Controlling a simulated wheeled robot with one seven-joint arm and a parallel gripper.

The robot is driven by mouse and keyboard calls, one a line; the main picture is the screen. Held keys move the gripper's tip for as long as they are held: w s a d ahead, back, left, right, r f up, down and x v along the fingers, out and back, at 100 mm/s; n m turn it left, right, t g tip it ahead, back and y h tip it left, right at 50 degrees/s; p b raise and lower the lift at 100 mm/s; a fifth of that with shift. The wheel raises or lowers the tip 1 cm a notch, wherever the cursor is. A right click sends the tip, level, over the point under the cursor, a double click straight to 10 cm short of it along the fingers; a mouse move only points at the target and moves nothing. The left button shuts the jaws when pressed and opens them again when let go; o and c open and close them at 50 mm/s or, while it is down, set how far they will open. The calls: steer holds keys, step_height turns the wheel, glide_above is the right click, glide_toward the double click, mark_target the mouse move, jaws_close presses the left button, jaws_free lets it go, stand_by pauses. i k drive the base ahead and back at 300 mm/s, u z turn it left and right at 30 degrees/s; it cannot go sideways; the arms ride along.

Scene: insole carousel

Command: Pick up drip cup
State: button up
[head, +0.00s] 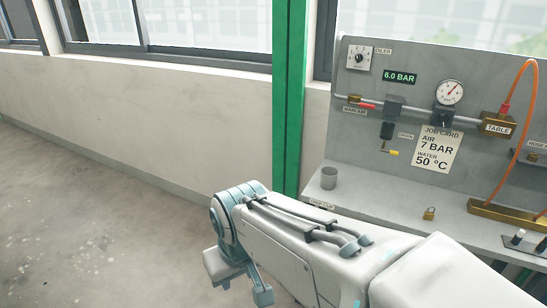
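A small grey cup (328,178), which looks like the drip cup, stands upright at the left end of the grey bench shelf (385,205). A small label (322,204) on the shelf edge is just below it, too small to read surely. My arm reaches across the lower middle of the head view, in front of the bench. My gripper (240,279) is at the arm's far end, low and to the left of the cup, apart from it. Its fingers are only partly visible, and their opening is unclear. I see nothing held in it.
A grey panel (360,85) behind the shelf carries a gauge (449,92), a pipe with valves, a job card (437,151) and an orange hose (520,105). A brass padlock (429,213) lies right of the cup. A green post (289,95) stands left; the floor there is clear.

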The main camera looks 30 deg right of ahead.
mark_target(328, 178)
steer(key=z, duration=0.45)
steer(key=i, duration=1.1)
steer(key=z, duration=1.2)
steer(key=i, duration=0.45)
steer(key=z, duration=0.3)
